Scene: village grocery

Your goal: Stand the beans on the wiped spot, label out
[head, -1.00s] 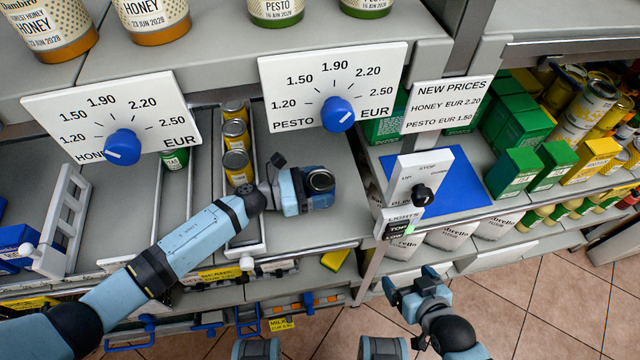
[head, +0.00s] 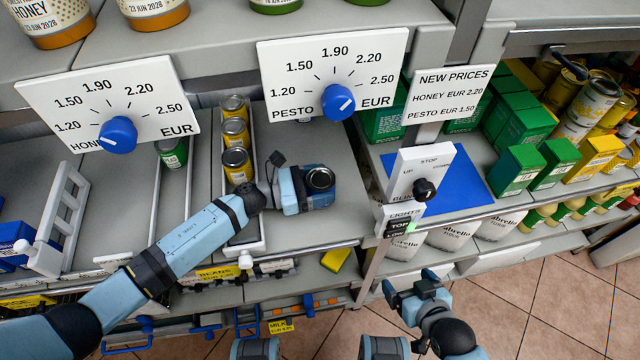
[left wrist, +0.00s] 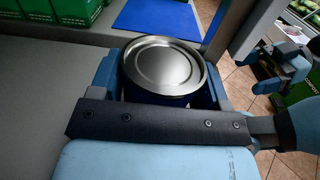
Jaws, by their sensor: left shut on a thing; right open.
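My left gripper (head: 318,190) is shut on an upright can (head: 320,179), over the bare grey shelf right of the can lane. In the left wrist view the can (left wrist: 163,67) shows its plain metal lid and a little dark blue side between the fingers. Its label is hidden, and I cannot tell whether its base touches the shelf. No wiped spot stands out on the shelf board (head: 345,215). A yellow-edged price tag reading BEANS (head: 215,273) is on the shelf front. My right gripper (head: 409,283) is open and empty, low in front of the shelves.
Several yellow-labelled cans (head: 236,165) stand in the lane to the left, and a green can (head: 172,153) is beyond. Price dial boards (head: 333,75) hang above. A yellow sponge (head: 336,260) lies below.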

